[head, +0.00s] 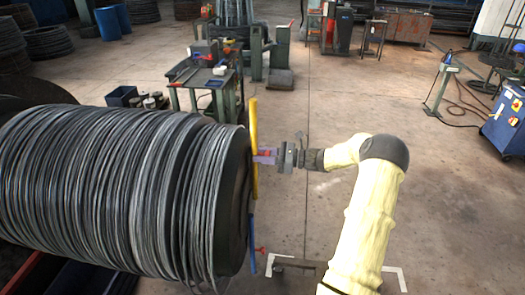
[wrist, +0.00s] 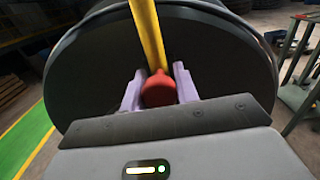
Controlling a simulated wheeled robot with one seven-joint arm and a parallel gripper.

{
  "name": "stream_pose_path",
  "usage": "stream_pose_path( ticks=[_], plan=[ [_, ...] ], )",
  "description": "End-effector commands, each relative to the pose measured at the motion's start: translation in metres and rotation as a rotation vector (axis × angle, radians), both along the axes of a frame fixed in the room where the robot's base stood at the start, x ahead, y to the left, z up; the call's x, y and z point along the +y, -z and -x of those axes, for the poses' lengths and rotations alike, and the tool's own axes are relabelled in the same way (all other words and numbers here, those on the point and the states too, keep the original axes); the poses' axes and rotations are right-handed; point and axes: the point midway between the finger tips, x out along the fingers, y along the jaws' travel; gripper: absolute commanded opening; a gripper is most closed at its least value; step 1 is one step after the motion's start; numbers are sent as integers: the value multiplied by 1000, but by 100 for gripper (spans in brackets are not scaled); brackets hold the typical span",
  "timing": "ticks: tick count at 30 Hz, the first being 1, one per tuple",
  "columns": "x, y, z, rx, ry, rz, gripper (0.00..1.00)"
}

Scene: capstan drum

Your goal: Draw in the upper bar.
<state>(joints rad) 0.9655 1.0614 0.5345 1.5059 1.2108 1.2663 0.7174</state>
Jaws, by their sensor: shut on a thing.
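The large drum (head: 110,190), wound with dark wire, fills the left of the head view. Its flat dark end face (wrist: 95,70) fills much of the wrist view. The upper bar (head: 253,125) is yellow and stands upright along that face; it also shows in the wrist view (wrist: 146,32). A red knob (wrist: 158,92) sits at the bar's near end. My gripper (head: 266,156) is at the lower part of the yellow bar, with its pale purple fingers shut on the red knob, one on each side. A blue lower bar (head: 251,240) with a small red knob (head: 260,250) is below.
A green workbench (head: 205,85) with tools stands behind the drum. A blue cabinet (head: 508,120) and a stand with a hose (head: 440,85) are at the right. The concrete floor (head: 330,95) beyond my arm is open. A green floor stripe (wrist: 25,140) runs at left in the wrist view.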

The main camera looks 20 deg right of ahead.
Motion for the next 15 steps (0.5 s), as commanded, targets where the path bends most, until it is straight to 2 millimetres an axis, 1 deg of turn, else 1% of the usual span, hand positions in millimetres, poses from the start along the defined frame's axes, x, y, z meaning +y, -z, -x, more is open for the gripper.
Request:
stream_pose_path(
  ticks=[1, 6, 9, 12, 15],
  plan=[
    [0, 23, 1, 6, 1, -2, 0],
    [0, 69, 1, 6, 1, 1, 0],
    [-1, 93, 1, 6, 1, 0, 0],
    [-1, 114, 1, 5, 1, 0, 0],
    [-1, 128, 1, 4, 1, 2, 0]
  ],
)
